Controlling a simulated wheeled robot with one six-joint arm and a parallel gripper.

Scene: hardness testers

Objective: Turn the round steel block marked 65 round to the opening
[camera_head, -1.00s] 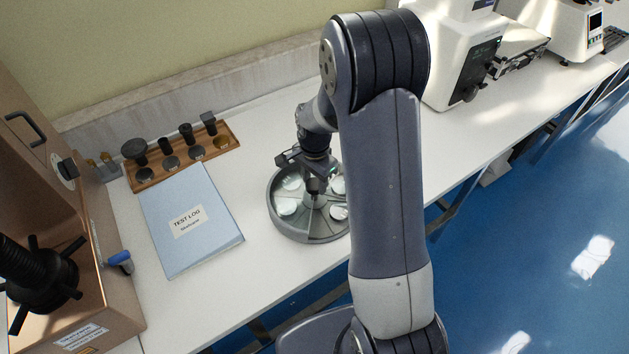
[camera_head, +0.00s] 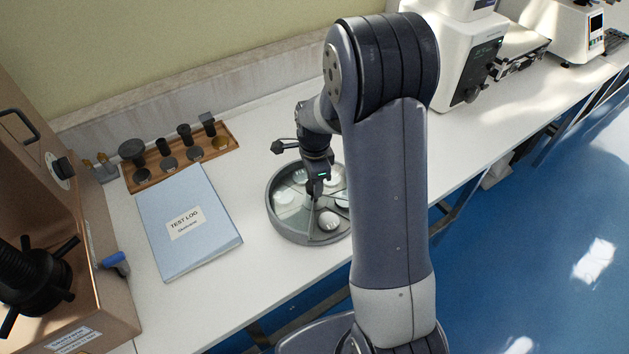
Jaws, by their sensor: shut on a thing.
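A round grey turntable tray (camera_head: 283,225) with dividers stands on the white bench. It holds several round steel blocks, one of them at the front (camera_head: 329,221) and another at the left (camera_head: 284,196). The marks on the blocks are too small to read, so I cannot tell which is 65. I cannot make out clearly where the opening lies. My gripper (camera_head: 314,196) points down over the tray's middle and is shut on the centre knob, which its fingers mostly hide. My arm covers the tray's right edge.
A blue test log folder (camera_head: 187,248) lies left of the tray. Behind it is a wooden rack (camera_head: 180,170) with anvils and discs. A brown tester (camera_head: 108,300) stands at the left, white machines (camera_head: 460,60) at the back right. The bench's front edge is close to the tray.

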